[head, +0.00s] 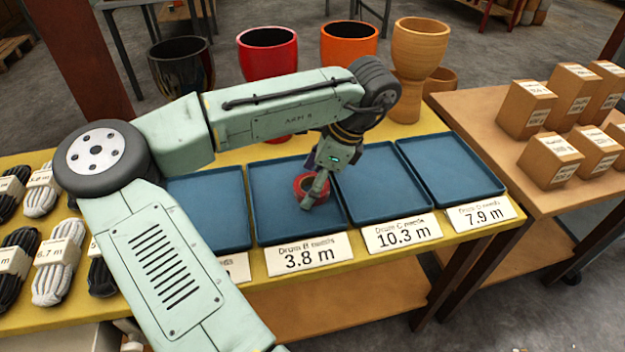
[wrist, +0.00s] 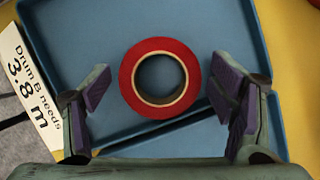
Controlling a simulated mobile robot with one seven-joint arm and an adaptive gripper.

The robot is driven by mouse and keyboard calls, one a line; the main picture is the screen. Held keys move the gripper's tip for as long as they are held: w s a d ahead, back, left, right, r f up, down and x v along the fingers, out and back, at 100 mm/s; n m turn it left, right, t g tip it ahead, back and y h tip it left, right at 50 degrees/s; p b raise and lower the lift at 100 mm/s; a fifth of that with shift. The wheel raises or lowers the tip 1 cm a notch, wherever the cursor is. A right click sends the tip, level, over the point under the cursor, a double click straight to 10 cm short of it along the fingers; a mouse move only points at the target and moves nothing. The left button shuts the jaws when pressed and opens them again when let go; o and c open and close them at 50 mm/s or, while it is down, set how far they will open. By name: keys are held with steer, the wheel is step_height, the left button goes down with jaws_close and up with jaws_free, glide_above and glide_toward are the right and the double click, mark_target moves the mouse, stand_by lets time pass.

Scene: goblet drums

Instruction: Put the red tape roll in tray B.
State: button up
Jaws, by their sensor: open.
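The red tape roll (head: 298,186) is a short red ring with a pale inner core. It appears to lie flat in tray B (head: 265,213), the blue tray behind the "Drum B needs 3.8 m" card (head: 306,255), close to that tray's right rim. My gripper (head: 312,197) is low over the tray at the roll and hides part of it. In the wrist view, the whole roll (wrist: 132,98) shows between the open fingers (wrist: 161,80), with a gap on both sides. The card (wrist: 30,78) stands at the left there.
Blue trays stand on both sides of tray B: one left (head: 208,207), and the 10.3 m (head: 385,185) and 7.9 m (head: 452,168) trays right. Goblet drums (head: 349,45) stand behind, rope bundles (head: 57,270) at left. Boxes (head: 551,162) are on the right table.

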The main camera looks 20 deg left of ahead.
steer(key=v, duration=1.2)
steer(key=shift+r, duration=0.2)
